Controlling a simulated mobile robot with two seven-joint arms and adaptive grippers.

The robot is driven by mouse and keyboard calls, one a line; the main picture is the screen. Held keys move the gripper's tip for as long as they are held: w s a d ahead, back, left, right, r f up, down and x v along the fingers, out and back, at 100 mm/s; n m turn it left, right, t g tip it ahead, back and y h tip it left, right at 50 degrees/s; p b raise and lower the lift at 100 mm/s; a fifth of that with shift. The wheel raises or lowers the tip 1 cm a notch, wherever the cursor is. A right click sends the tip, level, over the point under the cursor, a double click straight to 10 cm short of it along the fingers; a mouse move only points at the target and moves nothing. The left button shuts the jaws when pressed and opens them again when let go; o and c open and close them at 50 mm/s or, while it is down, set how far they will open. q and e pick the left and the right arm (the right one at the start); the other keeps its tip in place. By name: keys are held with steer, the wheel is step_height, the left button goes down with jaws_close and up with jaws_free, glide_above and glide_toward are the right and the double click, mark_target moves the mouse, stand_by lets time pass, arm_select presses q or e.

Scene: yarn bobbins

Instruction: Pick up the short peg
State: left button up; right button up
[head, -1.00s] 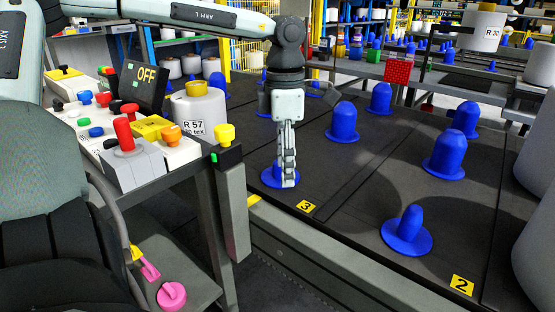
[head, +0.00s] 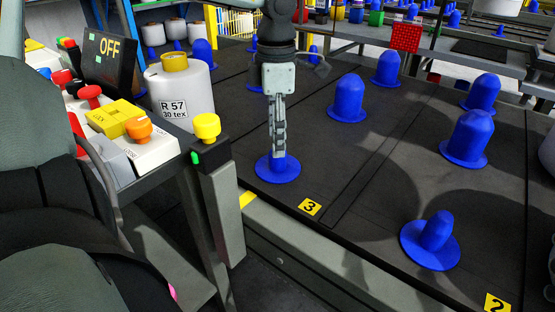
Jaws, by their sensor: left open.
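My left gripper (head: 278,154) points straight down over a blue peg with a round flange (head: 278,172) beside the yellow "3" label. The gripper is open. Its fingers show edge-on and hide most of that peg's post, so I cannot tell whether they touch it. Another short blue peg (head: 436,236) on a round flange stands uncovered at the front right, near the "2" label. Taller, domed blue pegs stand behind, such as one at the middle (head: 347,98) and one at the right (head: 467,138). My right gripper is not in view.
A white yarn bobbin (head: 181,95) marked R 57 stands left of my gripper. A control panel with coloured buttons (head: 122,115) and a post with a yellow knob (head: 207,127) stand at the left. The dark deck (head: 330,175) between the pegs is clear.

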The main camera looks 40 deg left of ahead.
mark_target(278, 165)
arm_select(q)
step_height(278, 165, down, 4)
steer(key=shift+d+f, duration=0.1)
steer(key=shift+c, duration=0.6)
steer(key=shift+w, duration=0.1)
jaws_close()
